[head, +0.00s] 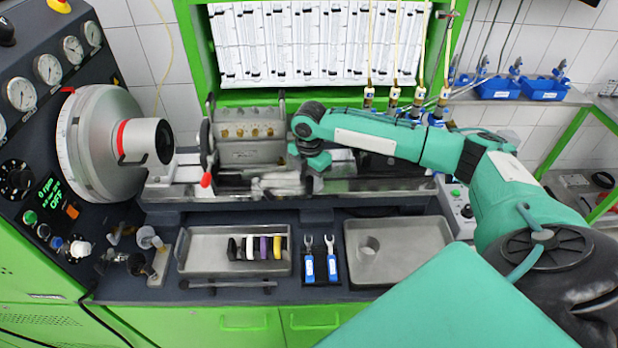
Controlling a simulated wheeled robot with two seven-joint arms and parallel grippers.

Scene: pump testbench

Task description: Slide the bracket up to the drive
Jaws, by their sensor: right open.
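The bracket (243,150) is a grey metal block with several brass fittings on its face. It stands upright on the metal rail bed (375,186), with a red-tipped lever (206,180) at its lower left. The drive (100,143), a large pale round housing with a shaft end, is to its left. A gap with bare rail shows between them. My right gripper (312,162) is open at the bracket's right end, seen from above. Its fingers are partly hidden by my wrist, so I cannot tell whether they touch the bracket. My left gripper is out of view.
A tray with coloured rings (207,266), two blue-handled wrenches (309,268) and another tray (398,275) lie in front of the bed. Gauges and a display (44,198) are at left. Clear tubes (320,42) stand behind. Blue bins (498,89) are at right.

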